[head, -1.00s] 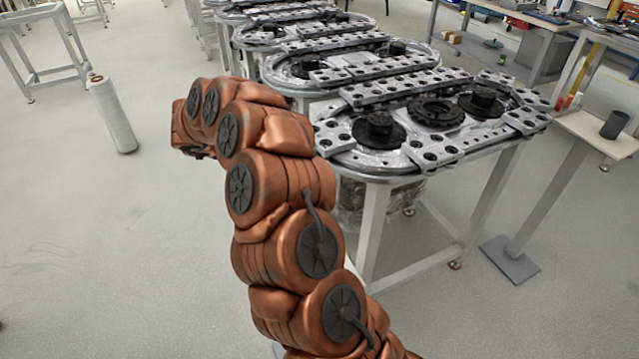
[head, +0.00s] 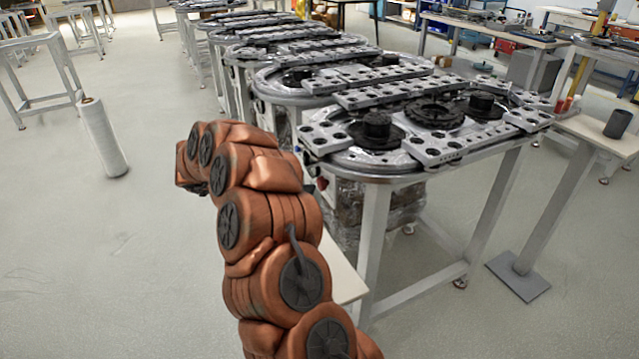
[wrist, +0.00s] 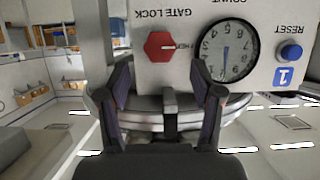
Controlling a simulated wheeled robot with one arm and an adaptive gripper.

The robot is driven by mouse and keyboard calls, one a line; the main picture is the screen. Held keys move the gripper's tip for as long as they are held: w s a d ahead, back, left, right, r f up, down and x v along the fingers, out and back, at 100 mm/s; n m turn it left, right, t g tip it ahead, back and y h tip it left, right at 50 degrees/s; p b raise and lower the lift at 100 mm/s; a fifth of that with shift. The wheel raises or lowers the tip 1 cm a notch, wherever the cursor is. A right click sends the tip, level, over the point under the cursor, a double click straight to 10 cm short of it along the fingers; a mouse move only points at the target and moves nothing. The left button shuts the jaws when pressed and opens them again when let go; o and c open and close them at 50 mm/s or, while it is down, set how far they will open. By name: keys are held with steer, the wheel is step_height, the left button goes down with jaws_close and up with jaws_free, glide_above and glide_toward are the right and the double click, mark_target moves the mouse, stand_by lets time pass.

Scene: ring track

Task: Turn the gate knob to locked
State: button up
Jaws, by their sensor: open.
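The gate knob (wrist: 161,46) is a red hexagonal knob with a pale pointer line, on a light panel (wrist: 183,75) that appears upside down in the wrist view. The inverted label GATE LOCK stands by it in the picture. A short inverted word lies at its right edge, too small to read surely. My gripper (wrist: 164,78) is open and empty, its two dark fingers spread either side of the knob's column and below it in the picture. The fingers do not appear to touch the knob. The head view shows my arm, but the gripper and knob are hidden there.
A round dial (wrist: 228,48) and a blue reset button (wrist: 291,52) sit right of the knob on the same panel. In the head view, ring-track tables (head: 385,178) stand right of my arm. A white roll (head: 103,138) stands on open floor at left.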

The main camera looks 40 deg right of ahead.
mark_target(318, 183)
steer(key=shift+x, duration=2.55)
steer(key=shift+c, duration=0.4)
steer(key=shift+s, duration=0.1)
steer(key=c, duration=1)
steer(key=shift+d, duration=0.1)
steer(key=shift+c, duration=0.3)
